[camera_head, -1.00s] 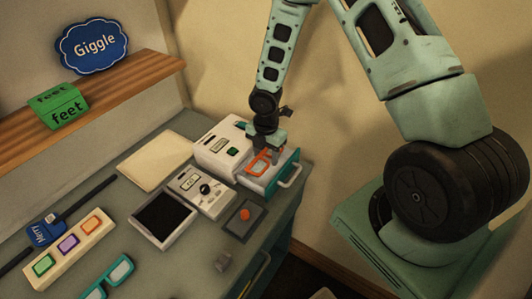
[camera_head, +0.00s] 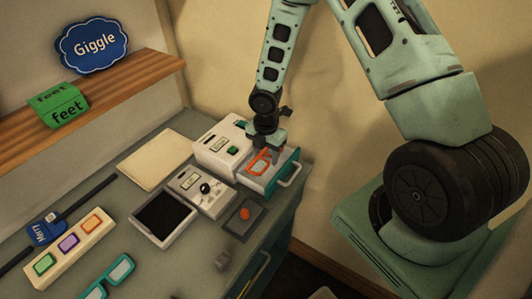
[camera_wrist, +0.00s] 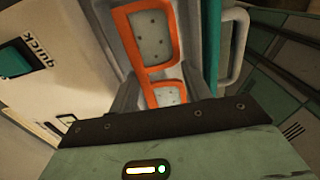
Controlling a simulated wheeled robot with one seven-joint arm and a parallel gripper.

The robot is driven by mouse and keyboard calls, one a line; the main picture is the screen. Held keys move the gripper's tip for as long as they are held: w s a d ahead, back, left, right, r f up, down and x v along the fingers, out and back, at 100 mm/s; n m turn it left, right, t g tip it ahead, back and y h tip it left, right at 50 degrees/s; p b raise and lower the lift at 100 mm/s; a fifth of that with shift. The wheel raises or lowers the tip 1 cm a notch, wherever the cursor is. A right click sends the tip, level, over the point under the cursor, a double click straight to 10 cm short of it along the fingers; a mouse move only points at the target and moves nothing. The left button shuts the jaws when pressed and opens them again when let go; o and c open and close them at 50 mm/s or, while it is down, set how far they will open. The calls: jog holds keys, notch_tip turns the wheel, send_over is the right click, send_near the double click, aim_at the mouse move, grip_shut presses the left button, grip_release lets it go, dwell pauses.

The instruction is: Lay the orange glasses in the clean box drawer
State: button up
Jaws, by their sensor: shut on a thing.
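The orange glasses (camera_head: 258,163) show in the head view at the open drawer (camera_head: 272,178) of the white box (camera_head: 218,145). My gripper (camera_head: 264,158) is over the drawer and shut on the glasses. In the wrist view the orange frame (camera_wrist: 152,60) with clear lenses runs up between my fingers, above the drawer's light, dotted floor. The drawer's handle (camera_wrist: 233,45) is to the right. I cannot tell whether the glasses touch the drawer floor. The box in the wrist view (camera_wrist: 40,90) carries a word that reads "quick" upside down, beside a green button.
Teal glasses (camera_head: 108,277) lie at the table's front. A dark screen (camera_head: 163,215), a dial panel (camera_head: 201,190) and a grey pad with an orange knob (camera_head: 243,215) stand close to the drawer. A cream board (camera_head: 155,158) lies behind.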

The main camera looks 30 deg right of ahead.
jog(key=shift+f+b, duration=0.6)
jog(key=shift+f, duration=0.3)
jog(key=shift+f+b, duration=0.5)
jog(key=shift+f, duration=0.45)
dwell(1.9)
jog(key=o, duration=1)
jog(key=shift+c, duration=0.5)
jog(key=shift+o, duration=1.5)
jog(key=shift+r+p, duration=0.8)
jog(key=shift+r, duration=0.05)
notch_tip(320, 180, up, 6)
jog(key=p, duration=0.6)
jog(key=shift+r, duration=0.2)
jog(key=shift+a, duration=0.1)
